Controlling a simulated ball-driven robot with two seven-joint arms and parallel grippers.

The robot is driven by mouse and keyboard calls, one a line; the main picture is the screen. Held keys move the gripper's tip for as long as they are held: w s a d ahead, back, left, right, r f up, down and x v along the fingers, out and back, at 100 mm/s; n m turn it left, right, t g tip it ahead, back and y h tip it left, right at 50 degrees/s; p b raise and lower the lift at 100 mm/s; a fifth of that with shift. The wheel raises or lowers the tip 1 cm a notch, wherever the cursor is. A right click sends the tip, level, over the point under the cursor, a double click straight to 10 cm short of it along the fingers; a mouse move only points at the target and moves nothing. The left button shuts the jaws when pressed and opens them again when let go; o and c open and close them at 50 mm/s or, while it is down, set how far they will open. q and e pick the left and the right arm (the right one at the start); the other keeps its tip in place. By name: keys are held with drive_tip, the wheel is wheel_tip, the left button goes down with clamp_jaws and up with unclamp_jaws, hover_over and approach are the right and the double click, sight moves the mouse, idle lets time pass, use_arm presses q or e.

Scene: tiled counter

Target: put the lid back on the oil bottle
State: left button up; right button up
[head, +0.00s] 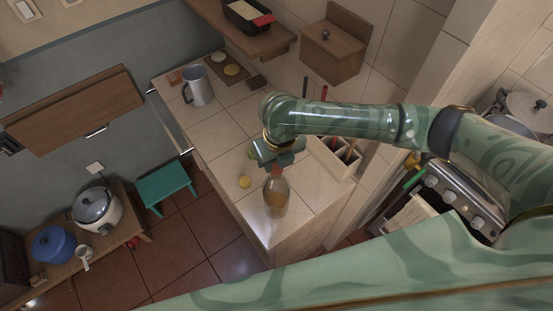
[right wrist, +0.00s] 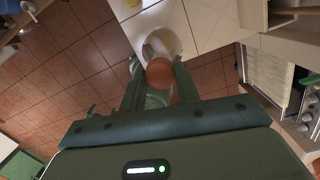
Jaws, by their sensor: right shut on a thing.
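The oil bottle (head: 276,198) stands near the front corner of the tiled counter, clear with amber oil inside. The red-orange lid (head: 276,170) is directly above its neck; I cannot tell whether it is seated or slightly apart. My right gripper (head: 279,156) comes down from above and is shut on the lid. In the right wrist view, the lid (right wrist: 159,72) shows between the fingers of the right gripper (right wrist: 160,84), with the pale bottle (right wrist: 161,43) just beyond it. My left gripper is not in view.
A utensil holder (head: 333,160) stands right of the bottle. A yellow fruit (head: 244,182) lies to its left, with a green one (head: 251,152) behind. A metal pitcher (head: 197,86) and wooden box (head: 332,46) are farther back. The counter's front edge is close.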

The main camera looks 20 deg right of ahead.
drive_tip(key=shift+f+p, duration=0.15)
drive_tip(key=shift+p, duration=1.1)
idle(1.2)
drive_tip(key=o, duration=1.5)
wheel_tip(320, 180, up, 5)
drive_tip(key=p, duration=0.6)
drive_tip(key=shift+r, duration=1)
